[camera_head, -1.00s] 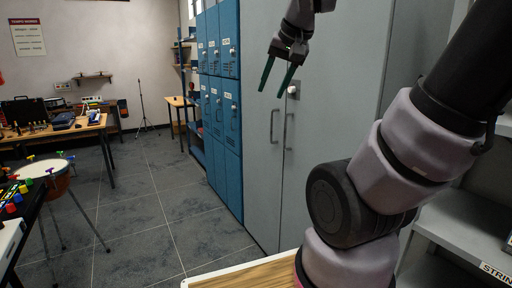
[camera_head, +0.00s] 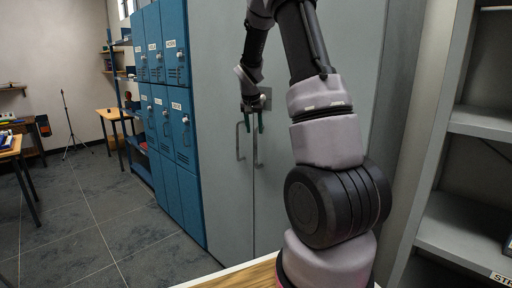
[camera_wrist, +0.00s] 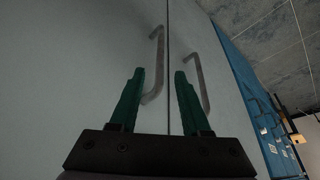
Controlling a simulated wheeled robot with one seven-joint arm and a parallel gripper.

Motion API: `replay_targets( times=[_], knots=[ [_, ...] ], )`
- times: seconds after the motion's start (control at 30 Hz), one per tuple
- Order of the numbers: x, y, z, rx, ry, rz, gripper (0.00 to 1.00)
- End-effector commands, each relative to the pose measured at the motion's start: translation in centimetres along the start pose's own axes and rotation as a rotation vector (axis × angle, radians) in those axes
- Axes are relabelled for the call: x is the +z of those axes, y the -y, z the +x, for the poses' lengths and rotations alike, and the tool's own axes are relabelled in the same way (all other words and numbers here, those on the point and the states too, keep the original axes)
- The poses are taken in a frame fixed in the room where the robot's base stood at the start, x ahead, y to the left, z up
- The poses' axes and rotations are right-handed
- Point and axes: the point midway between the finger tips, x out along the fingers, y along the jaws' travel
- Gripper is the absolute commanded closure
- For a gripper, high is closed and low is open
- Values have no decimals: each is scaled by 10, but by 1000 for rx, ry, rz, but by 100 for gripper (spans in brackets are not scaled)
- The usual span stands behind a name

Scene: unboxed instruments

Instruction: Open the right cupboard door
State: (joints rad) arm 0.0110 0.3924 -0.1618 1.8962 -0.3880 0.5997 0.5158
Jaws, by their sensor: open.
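The tall grey cupboard's right door (camera_head: 270,205) is closed beside the left door (camera_head: 220,90). The right door's bar handle (camera_head: 257,152) is partly hidden behind my gripper (camera_head: 252,128), which is at the height of the handle tops. The wrist view is turned over, so the right door (camera_wrist: 85,60) is on its left. There my gripper (camera_wrist: 159,74) is open, and the right door's handle (camera_wrist: 155,65) shows between the green fingers. I cannot tell if they touch it.
The left door's handle (camera_head: 238,140) is close beside the gripper, near one finger in the wrist view (camera_wrist: 201,80). Blue lockers (camera_head: 182,130) adjoin the cupboard's left side. Grey shelves (camera_head: 465,220) stand right. A wooden top (camera_head: 235,278) is in front below.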

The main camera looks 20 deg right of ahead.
Motion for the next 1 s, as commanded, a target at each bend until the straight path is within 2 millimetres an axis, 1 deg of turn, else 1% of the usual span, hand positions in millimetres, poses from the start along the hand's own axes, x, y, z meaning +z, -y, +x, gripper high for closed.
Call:
replay_targets(
  times=[0.3, 0.4, 0.5, 0.6, 0.7, 0.93, 0.97, 1.0],
  knots=[
    [1, -1, 58, 2, 3, -1, 53],
    [2, -1, 75, 1, 3, 0, 53],
    [1, 0, 87, 0, 2, -1, 53],
    [1, 0, 95, -1, 1, -1, 53],
    [1, 0, 98, -1, 1, 0, 53],
    [1, 0, 99, -1, 1, 0, 53],
    [1, 0, 99, -1, 1, 0, 57],
    [1, 0, 99, -1, 1, 0, 72]
  ],
)
